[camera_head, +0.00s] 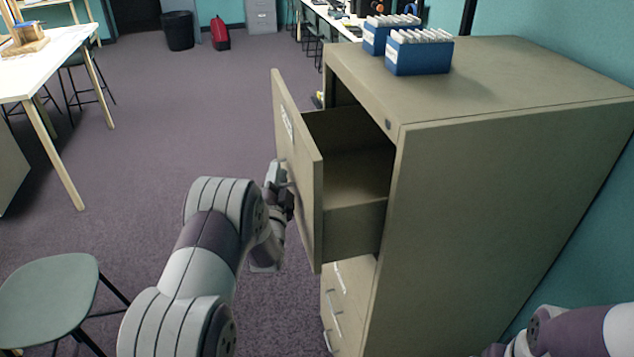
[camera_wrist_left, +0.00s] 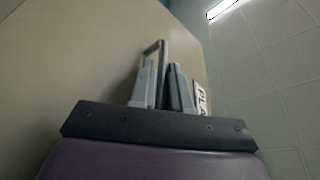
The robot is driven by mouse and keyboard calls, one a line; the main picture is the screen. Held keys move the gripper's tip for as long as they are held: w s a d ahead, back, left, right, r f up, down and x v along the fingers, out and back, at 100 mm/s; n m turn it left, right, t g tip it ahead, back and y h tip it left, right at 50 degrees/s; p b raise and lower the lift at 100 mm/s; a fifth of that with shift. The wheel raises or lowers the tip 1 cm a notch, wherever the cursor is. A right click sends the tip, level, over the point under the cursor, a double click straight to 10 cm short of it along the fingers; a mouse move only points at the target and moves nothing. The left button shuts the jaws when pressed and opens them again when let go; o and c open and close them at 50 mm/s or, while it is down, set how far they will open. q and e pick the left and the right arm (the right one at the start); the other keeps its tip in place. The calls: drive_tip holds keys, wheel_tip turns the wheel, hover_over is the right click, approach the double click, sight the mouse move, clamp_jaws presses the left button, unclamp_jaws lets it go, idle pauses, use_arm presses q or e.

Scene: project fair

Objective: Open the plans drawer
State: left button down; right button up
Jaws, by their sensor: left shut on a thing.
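The plans drawer (camera_head: 297,165) is the upper drawer of a tall beige cabinet (camera_head: 480,200). It stands pulled out to the left, and its inside looks empty where it shows. A label is on its front. My left gripper (camera_head: 284,186) is at the drawer's front, shut on the drawer handle. In the left wrist view the handle (camera_wrist_left: 157,47) is a grey bar between the two fingers (camera_wrist_left: 160,85), with the beige drawer front behind it. My right arm shows at the lower right, but its gripper is not in view.
Two blue boxes of cards (camera_head: 419,52) stand on the cabinet top. More drawers (camera_head: 346,300) below are shut. A green stool (camera_head: 48,290) stands at the lower left, and a white table (camera_head: 40,65) at the upper left. The floor left of the drawer is clear.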

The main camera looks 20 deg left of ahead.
use_arm(q)
drive_tip(key=s+a+b, duration=0.4)
drive_tip(key=s+a, duration=0.3)
drive_tip(key=a, duration=0.3)
drive_tip(key=s+a+b, duration=0.3)
drive_tip(key=s+a, duration=0.4)
drive_tip(key=a, duration=0.4)
drive_tip(key=shift+s+a+b, duration=0.25)
drive_tip(key=shift+a+b, duration=0.05)
drive_tip(key=shift+b, duration=0.05)
drive_tip(key=shift+r, duration=0.1)
drive_tip(key=c, duration=1.5)
unclamp_jaws()
drive_tip(key=shift+w, duration=0.15)
drive_tip(key=b+v, duration=0.2)
drive_tip(key=v, duration=1)
drive_tip(key=shift+s+d+b, duration=0.1)
drive_tip(key=shift+s+b, duration=0.2)
drive_tip(key=shift+s, duration=0.05)
